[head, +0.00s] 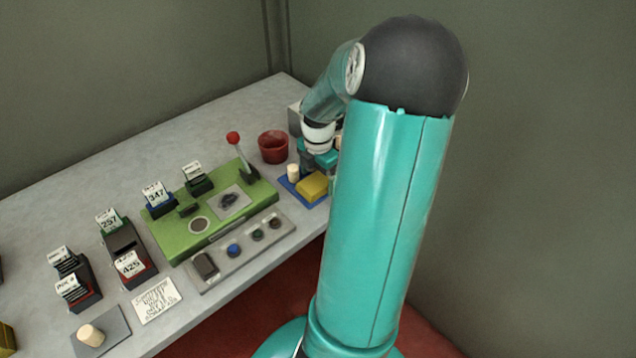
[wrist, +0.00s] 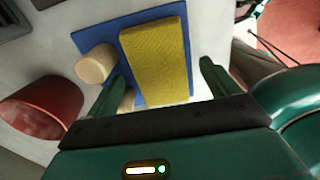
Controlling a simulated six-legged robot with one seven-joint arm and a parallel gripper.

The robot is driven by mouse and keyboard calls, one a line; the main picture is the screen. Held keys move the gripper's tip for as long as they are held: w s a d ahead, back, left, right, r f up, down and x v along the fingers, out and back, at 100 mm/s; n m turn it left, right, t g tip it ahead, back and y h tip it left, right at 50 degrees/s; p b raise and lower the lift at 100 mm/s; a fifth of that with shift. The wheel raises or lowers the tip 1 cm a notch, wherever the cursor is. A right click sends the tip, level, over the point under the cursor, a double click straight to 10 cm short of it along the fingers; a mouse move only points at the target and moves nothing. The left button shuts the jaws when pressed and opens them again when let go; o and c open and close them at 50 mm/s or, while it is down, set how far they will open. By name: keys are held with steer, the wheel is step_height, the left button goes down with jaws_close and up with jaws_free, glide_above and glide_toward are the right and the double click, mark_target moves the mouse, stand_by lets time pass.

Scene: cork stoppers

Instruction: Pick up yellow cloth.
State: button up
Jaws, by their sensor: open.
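The yellow cloth (head: 312,186) is a folded block lying on a blue mat (head: 291,187) at the right end of the table. In the wrist view the yellow cloth (wrist: 158,62) lies on the blue mat (wrist: 92,38), just beyond my fingertips. My gripper (wrist: 158,82) is open and empty, with one finger to each side of the cloth's near end. In the head view my arm hides most of the gripper. A cork stopper (wrist: 96,63) stands on the mat beside the cloth, close to the left finger.
Another pale cork-like piece (wrist: 127,100) shows by the left finger. A red cup (head: 273,147) stands behind the mat; it also shows in the wrist view (wrist: 42,108). A green machine (head: 215,222) with a red-knobbed lever (head: 234,138) stands left of the mat.

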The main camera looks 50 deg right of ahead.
mark_target(318, 181)
steer(key=shift+f, duration=0.1)
steer(key=shift+c, duration=0.5)
steer(key=c, duration=1)
steer(key=shift+o, duration=0.2)
steer(key=shift+r, duration=0.35)
steer(key=r, duration=0.3)
steer(key=shift+s+a+r, duration=0.1)
steer(key=shift+a, duration=0.1)
steer(key=s+a+r, duration=0.2)
steer(key=a+r, duration=0.2)
steer(key=a, duration=0.2)
steer(key=s+a+r, duration=0.2)
steer(key=a+r, duration=0.3)
steer(key=a, duration=0.1)
steer(key=shift+s+a, duration=0.25)
steer(key=shift+a, duration=0.15)
